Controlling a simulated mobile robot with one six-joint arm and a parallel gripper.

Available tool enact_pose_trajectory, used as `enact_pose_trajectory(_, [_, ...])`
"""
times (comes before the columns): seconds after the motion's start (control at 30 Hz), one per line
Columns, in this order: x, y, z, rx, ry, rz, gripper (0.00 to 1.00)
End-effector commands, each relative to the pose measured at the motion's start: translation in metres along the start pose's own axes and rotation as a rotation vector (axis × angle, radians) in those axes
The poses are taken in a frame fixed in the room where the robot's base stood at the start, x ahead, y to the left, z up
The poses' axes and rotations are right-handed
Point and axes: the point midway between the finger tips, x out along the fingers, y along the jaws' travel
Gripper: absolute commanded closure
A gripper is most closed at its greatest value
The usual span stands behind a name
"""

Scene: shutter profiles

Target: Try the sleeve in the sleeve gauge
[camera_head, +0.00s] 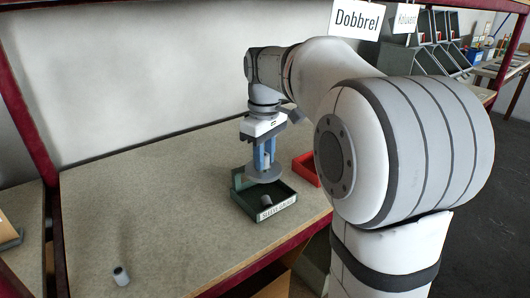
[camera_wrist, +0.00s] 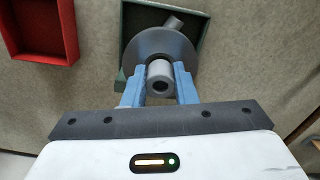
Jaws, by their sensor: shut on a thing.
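My gripper (camera_head: 265,163) points down above the green tray (camera_head: 240,207), its blue fingers shut on a grey hollow cylinder that looks like a sleeve. In the head view the disc (camera_head: 264,175) is level, above the tray floor. The tray has a white label, too small to read surely. Another grey cylinder (camera_head: 266,200) lies in the tray.
A loose grey cylinder (camera_head: 121,276) with a dark top stands at the table's front left. A red tray (camera_head: 306,170) is beside the green one, partly behind my arm. The table's left and middle (camera_head: 160,205) are mostly clear. A red frame post (camera_head: 24,100) rises at the left.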

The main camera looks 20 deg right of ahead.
Motion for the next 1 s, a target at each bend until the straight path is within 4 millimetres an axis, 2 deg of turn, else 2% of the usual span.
enact_pose_trajectory(1.0, [0.0072,0.0011,0.0006,0.002,0.000,0.000,0.96])
